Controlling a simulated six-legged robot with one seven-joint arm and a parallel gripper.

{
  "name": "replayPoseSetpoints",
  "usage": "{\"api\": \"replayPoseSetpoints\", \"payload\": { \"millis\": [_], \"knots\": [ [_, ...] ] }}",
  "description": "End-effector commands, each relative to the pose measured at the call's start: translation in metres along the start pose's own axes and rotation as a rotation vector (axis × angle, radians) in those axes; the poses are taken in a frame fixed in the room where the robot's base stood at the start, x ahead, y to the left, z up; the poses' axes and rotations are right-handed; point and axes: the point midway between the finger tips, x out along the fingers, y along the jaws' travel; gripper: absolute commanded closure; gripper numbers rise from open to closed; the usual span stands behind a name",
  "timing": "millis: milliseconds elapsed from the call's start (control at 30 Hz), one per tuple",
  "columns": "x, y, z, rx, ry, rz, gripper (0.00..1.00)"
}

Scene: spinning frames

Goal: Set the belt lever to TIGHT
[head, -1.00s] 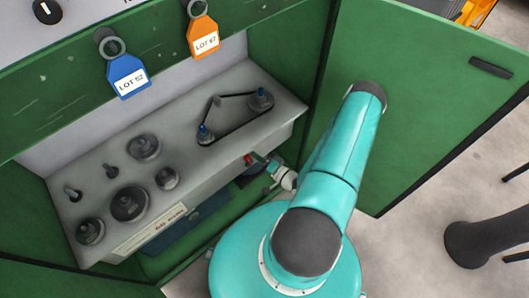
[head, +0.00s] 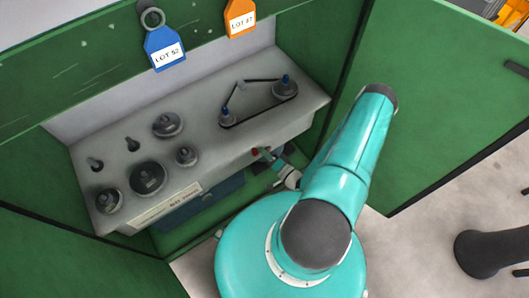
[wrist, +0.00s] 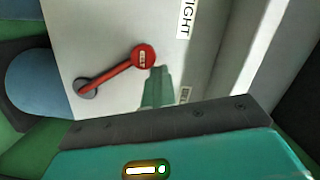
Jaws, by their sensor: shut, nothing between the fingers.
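The red belt lever (wrist: 120,70) shows in the wrist view, with its pivot at lower left and its round knob at upper right. The TIGHT label (wrist: 186,18) is on the pale panel, above and right of the knob. In the head view, my gripper (head: 272,160) is at the bench's front face beside the small red lever end (head: 255,152).
The grey bench (head: 215,150) carries spools and a belt (head: 262,106) on pulleys. Green cabinet walls and an open door (head: 450,100) surround it. A dark blue box (head: 205,200) is below the bench.

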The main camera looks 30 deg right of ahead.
Motion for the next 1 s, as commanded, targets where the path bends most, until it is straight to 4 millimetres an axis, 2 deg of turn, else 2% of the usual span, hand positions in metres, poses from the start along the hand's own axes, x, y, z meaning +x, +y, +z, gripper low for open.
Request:
{"api": "replayPoseSetpoints", "payload": {
  "millis": [33, 233, 367, 467, 800, 1000],
  "knots": [
    [0.001, -0.001, 0.008, 0.01, -0.017, 0.001, 1.0],
    [0.001, -0.001, 0.01, 0.012, -0.02, 0.001, 1.0],
    [-0.008, -0.001, 0.011, 0.014, -0.02, 0.002, 1.0],
    [-0.023, -0.001, 0.011, 0.015, -0.019, 0.005, 1.0],
    [-0.094, 0.0, 0.003, 0.006, -0.004, 0.002, 1.0],
    [-0.117, -0.001, 0.002, 0.002, -0.002, 0.0, 1.0]
  ]
}}
